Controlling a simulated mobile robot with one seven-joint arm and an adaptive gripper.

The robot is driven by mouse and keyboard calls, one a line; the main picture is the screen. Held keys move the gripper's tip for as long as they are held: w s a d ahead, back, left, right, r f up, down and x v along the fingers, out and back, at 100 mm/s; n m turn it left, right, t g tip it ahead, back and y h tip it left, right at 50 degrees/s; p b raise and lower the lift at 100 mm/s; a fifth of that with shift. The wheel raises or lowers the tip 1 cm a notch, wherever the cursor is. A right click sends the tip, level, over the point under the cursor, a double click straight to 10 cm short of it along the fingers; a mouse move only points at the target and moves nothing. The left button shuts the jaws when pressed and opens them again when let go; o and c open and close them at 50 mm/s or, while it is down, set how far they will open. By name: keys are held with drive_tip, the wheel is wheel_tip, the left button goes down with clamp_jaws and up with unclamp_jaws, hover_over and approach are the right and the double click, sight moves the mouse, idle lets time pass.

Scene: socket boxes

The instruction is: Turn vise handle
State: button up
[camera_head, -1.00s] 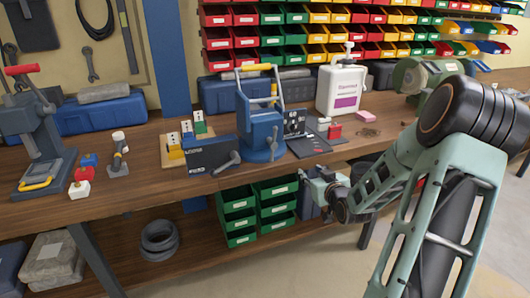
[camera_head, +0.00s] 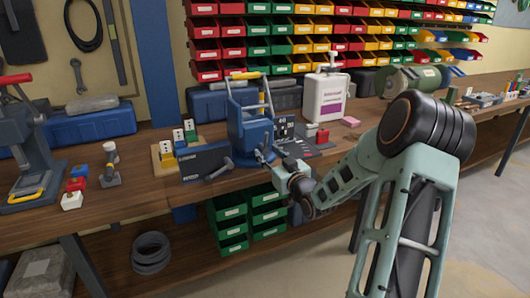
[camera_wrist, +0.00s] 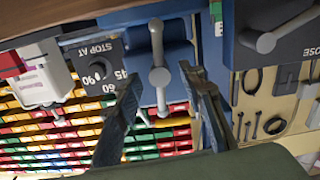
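The blue vise (camera_head: 250,132) with a yellow-topped frame stands at the bench front. In the wrist view its blue body (camera_wrist: 178,32) is close ahead. The grey vise handle (camera_wrist: 157,52), a bar with a rounded end, lies in front of it. My gripper (camera_wrist: 160,76) is open, with one dark finger on each side of the handle. I see gaps between handle and fingers, and cannot tell any contact. In the head view my gripper (camera_head: 266,156) is at the vise's lower right and largely covers the handle.
A dark box (camera_head: 203,163) with its own grey lever (camera_head: 222,168) is left of the vise; that lever also shows in the wrist view (camera_wrist: 268,40). A "STOP AT" dial panel (camera_wrist: 93,65) is beside the handle. A white dispenser (camera_head: 326,98) stands behind right.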

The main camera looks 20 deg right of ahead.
drive_tip(key=shift+w+a, duration=0.1)
drive_tip(key=shift+w, duration=1.25)
drive_tip(key=shift+c, duration=0.4)
clamp_jaws()
